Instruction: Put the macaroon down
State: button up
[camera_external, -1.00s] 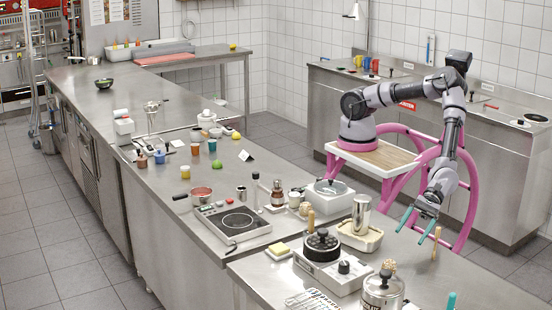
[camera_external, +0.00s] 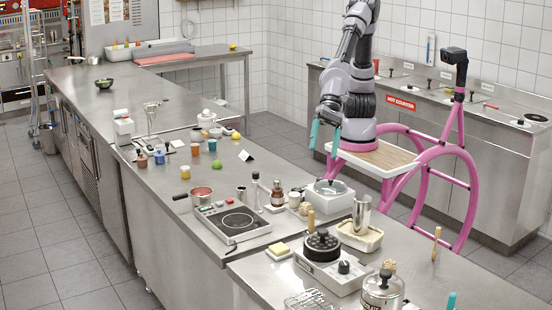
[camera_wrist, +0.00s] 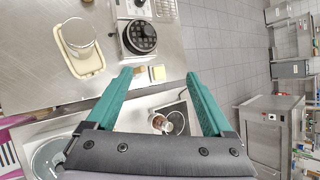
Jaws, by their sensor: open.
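I cannot pick out a macaroon for certain in either view. A small round tan-green item (camera_external: 304,208) sits on the steel counter (camera_external: 265,150) beside the round-topped white device; it is too small to identify. My gripper (camera_external: 324,141) is raised above the far edge of the counter, near my base, with its teal fingers apart. In the wrist view the fingers of my gripper (camera_wrist: 158,76) are spread wide with nothing held between them.
The counter's near right corner (camera_external: 490,290) is largely bare.

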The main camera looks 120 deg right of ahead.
jog(key=s+d+r+n, duration=0.4)
jog(key=d+r, duration=0.2)
jog(key=d, duration=0.3)
jog(key=s+d+r+n, duration=0.4)
jog(key=s+d+r, duration=0.1)
jog(key=d, duration=0.4)
jog(key=s+d+n+h, duration=0.3)
jog(key=s+d+n, duration=0.4)
jog(key=s+d, duration=0.7)
jog(key=shift+s+h, duration=0.3)
jog(key=shift+s, duration=0.1)
jog(key=shift+r+t, duration=0.1)
jog(key=shift+t, duration=0.2)
